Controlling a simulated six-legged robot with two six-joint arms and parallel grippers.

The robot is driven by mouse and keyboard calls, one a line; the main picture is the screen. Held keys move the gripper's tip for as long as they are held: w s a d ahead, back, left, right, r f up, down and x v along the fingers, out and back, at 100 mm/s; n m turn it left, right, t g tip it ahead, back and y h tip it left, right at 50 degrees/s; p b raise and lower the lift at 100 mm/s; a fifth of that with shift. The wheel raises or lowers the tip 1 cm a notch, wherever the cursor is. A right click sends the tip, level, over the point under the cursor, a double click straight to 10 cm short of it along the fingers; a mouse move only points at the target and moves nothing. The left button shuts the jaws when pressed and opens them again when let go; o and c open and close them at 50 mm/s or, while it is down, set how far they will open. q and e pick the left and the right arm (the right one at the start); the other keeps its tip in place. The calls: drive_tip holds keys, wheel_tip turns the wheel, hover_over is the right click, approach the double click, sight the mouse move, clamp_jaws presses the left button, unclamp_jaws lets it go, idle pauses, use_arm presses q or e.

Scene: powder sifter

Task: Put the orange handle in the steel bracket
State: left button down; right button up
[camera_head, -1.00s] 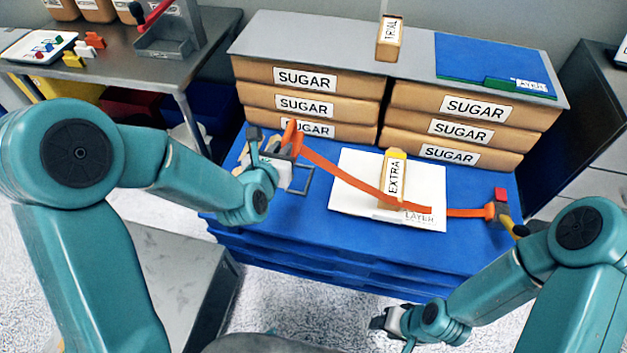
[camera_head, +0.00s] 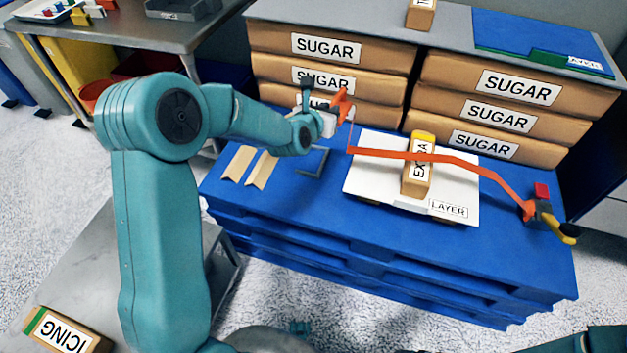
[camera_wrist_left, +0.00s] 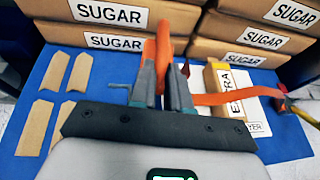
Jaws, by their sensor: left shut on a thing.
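My left gripper (camera_head: 335,110) is shut on the orange handle (camera_head: 344,101), above the back left of the blue pallet stack. In the left wrist view, the orange handle (camera_wrist_left: 163,50) stands up between the two dark fingers (camera_wrist_left: 162,86). An orange strap (camera_head: 440,157) runs from it to the right, across the EXTRA box, to a red and yellow tool end (camera_head: 545,212). A thin grey angular frame (camera_head: 316,163), perhaps the steel bracket, lies flat on the blue top below my gripper. My right gripper is not clearly in view.
Stacked SUGAR packs (camera_head: 497,115) stand behind. The EXTRA box (camera_head: 417,166) is on a white LAYER board (camera_head: 365,180). Two tan card strips (camera_head: 262,170) lie at left; the wrist view shows several. A grey tray (camera_head: 180,9) sits on the steel table.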

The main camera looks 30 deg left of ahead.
use_arm(q)
drive_tip(key=w+a+f+y+b, duration=0.1)
drive_tip(key=w+a+f+b, duration=0.1)
drive_tip(key=a+f+b, duration=0.6)
drive_tip(key=b, duration=0.2)
hover_over(305, 172)
drive_tip(key=shift+n, duration=0.4)
wheel_tip(305, 172, down, 14)
drive_tip(key=shift+f, duration=0.15)
wheel_tip(305, 172, down, 4)
drive_tip(key=shift+f+b, duration=0.25)
drive_tip(key=shift+b, duration=0.4)
drive_tip(key=shift+s+r, duration=0.1)
use_arm(e)
wheel_tip(305, 172, down, 14)
drive_tip(key=shift+w+d+r, duration=0.25)
drive_tip(key=shift+w+d, duration=0.1)
drive_tip(key=shift+w, duration=0.05)
